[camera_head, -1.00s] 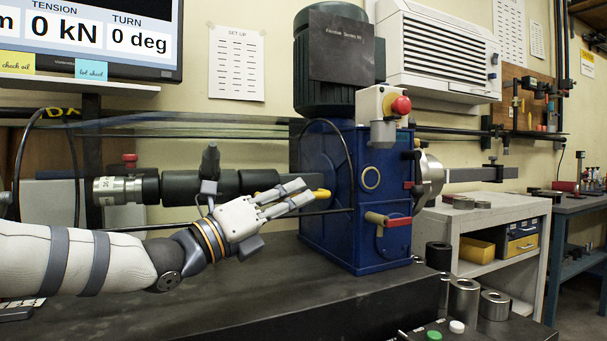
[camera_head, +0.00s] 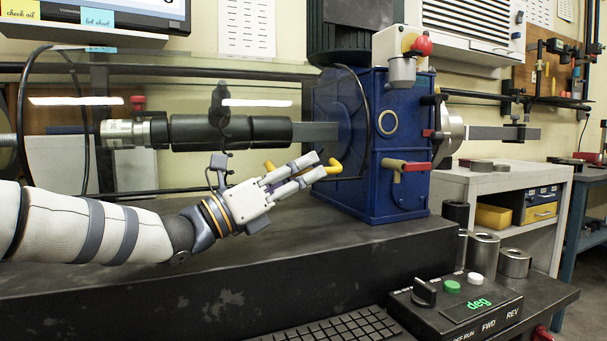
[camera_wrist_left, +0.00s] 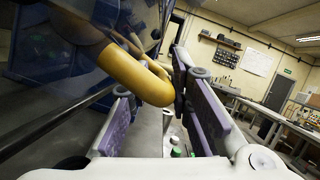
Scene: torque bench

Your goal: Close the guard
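The guard (camera_head: 80,170) is a clear panel in front of the dark horizontal shaft (camera_head: 225,130), with white reflections on it. Its yellow handle (camera_head: 333,168) sits low, below shaft level, beside the blue gearbox. I cannot tell whether the guard is fully down. My left gripper (camera_head: 326,166) is at the handle, its fingers pointing right. In the left wrist view, the yellow handle (camera_wrist_left: 135,72) is just ahead of and between the spread fingers (camera_wrist_left: 160,112). Gaps show, and no firm grip is visible. My right gripper is not in view.
The blue gearbox (camera_head: 350,115) with a red lever (camera_head: 405,166) stands right of the handle. The dark bench top (camera_head: 200,290) before the machine is mostly clear.

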